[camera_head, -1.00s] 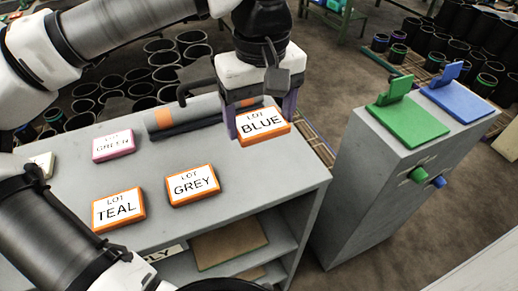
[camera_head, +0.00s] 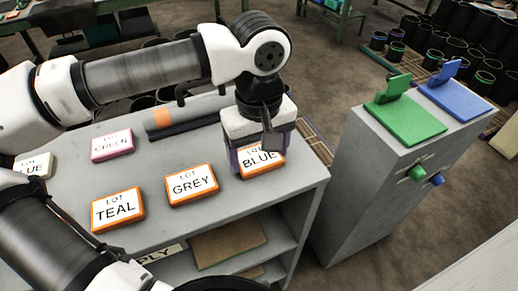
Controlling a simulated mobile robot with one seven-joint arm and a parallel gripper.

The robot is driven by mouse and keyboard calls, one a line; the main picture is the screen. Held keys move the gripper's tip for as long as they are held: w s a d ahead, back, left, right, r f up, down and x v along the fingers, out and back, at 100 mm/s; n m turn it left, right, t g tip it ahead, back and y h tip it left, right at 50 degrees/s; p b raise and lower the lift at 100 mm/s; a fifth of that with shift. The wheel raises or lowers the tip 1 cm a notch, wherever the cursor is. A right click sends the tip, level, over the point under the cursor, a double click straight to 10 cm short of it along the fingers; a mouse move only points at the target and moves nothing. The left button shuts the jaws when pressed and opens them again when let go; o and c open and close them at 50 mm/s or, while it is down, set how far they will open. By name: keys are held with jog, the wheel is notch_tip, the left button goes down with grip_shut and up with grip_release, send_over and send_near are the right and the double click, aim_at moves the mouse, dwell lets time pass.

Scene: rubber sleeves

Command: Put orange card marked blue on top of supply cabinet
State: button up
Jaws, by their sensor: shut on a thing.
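The orange-edged card marked LOT BLUE (camera_head: 262,164) is at the right end of the supply cabinet (camera_head: 225,218), face up. My gripper (camera_head: 260,150) is shut on this card from above. The card is at or very near the grey cabinet top; I cannot tell whether it touches. The gripper covers part of the card's upper edge. The cabinet's front label is partly hidden by my arm, with "PLY" showing.
Orange cards marked GREY (camera_head: 192,186) and TEAL (camera_head: 117,210) lie left of the held card. A pink card marked GREEN (camera_head: 112,145) and a pale card ending "LUE" (camera_head: 35,166) lie farther left. A separate grey cabinet (camera_head: 375,185) stands right, across a gap.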

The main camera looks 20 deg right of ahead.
aim_at(259, 158)
jog(key=o, duration=1)
notch_tip(259, 158, up, 12)
jog(key=shift+r, duration=0.1)
